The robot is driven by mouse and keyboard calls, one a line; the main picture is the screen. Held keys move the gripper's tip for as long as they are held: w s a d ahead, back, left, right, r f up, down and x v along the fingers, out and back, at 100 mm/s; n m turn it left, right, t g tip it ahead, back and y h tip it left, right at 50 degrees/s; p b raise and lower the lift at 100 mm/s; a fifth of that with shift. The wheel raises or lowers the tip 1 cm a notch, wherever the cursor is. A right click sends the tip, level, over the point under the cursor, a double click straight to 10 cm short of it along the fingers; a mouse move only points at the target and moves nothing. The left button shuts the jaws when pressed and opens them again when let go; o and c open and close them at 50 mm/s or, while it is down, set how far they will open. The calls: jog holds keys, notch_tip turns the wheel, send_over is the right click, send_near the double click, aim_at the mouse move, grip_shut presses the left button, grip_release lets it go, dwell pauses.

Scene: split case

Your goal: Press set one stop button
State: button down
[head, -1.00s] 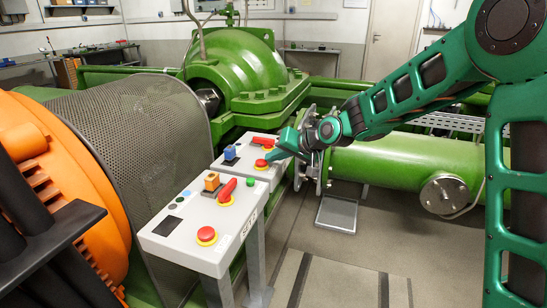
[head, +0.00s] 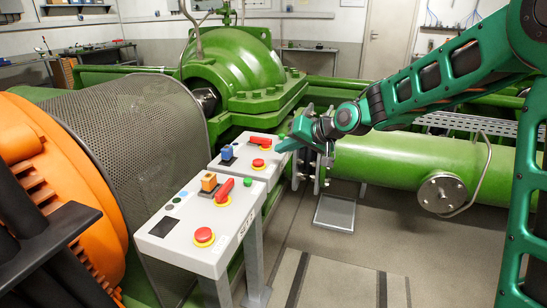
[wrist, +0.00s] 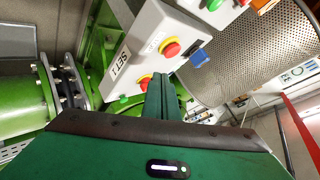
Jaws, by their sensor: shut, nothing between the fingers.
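Two grey control panels stand one behind the other. The near panel (head: 175,245) has a red stop button (head: 204,236) on a yellow base and a side label starting "SET"; its number is unclear. The far panel (head: 228,170) has another red stop button (head: 258,163) on a yellow base. My gripper (head: 281,147) is shut and empty, up and right of the far stop button, apparently apart from it. In the wrist view its shut fingers (wrist: 162,82) overlap the panel's edge, close to a red button (wrist: 145,84). Another red button (wrist: 170,48) shows beyond them.
The near panel also carries an orange block (head: 209,181), a red lever (head: 224,191) and a green button (head: 247,182). The far panel has a blue switch (head: 226,152). A mesh guard (head: 150,140) lies left, a green pipe (head: 400,168) right. Floor in front is clear.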

jog(key=v, duration=0.7)
jog(key=shift+d+r, duration=0.15)
jog(key=shift+r, duration=0.15)
jog(key=s+d+f+m+g+h, duration=0.1)
jog(key=s+d+f+h, duration=0.2)
jog(key=s+d, duration=0.7)
jog(key=s+d+f+m+g+h, duration=0.25)
jog(key=s+d+h, duration=0.2)
jog(key=d, duration=0.85)
jog(key=s+d+f+m+g, duration=0.1)
jog(key=s+d, duration=0.2)
jog(key=s, duration=0.5)
jog(key=s+d+f+m+g, duration=0.1)
jog(key=s+d+f+g, duration=0.1)
jog(key=s, duration=0.7)
jog(key=s+d+f+m+g, duration=0.1)
jog(key=s+d, duration=0.3)
jog(key=s, duration=0.5)
jog(key=shift+d+f, duration=0.25)
jog(key=shift+f, duration=0.15)
